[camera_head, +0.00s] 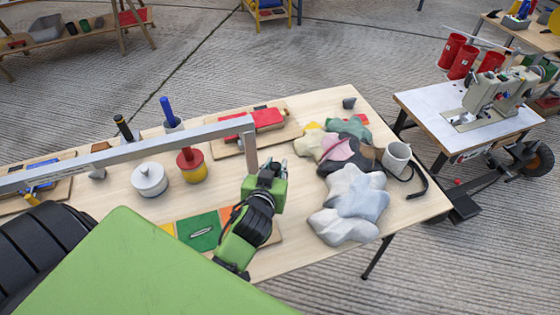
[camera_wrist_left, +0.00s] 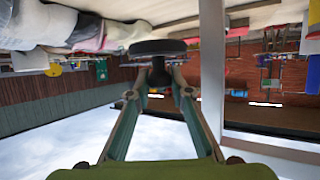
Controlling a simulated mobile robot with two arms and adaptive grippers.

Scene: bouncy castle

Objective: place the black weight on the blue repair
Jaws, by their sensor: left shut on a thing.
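My left gripper (camera_head: 272,167) is over the middle of the wooden table. In the left wrist view its two fingers (camera_wrist_left: 158,78) are closed on the black weight (camera_wrist_left: 158,47), a dark round disc held at the fingertips. In the head view the weight cannot be made out behind the gripper. A blue piece (camera_head: 42,184) lies on a board at the table's left end; I cannot tell whether it is the blue repair. A board near my left arm carries yellow, green (camera_head: 199,232) and orange patches. My right gripper is not in view.
A grey metal bar (camera_head: 130,152) crosses the table, its post close beside my left gripper. A white pot (camera_head: 149,180) and a red-yellow pot (camera_head: 191,166) stand left. Crumpled cloth (camera_head: 350,204) and a mug (camera_head: 396,158) lie right. A red-topped board (camera_head: 262,121) lies behind.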

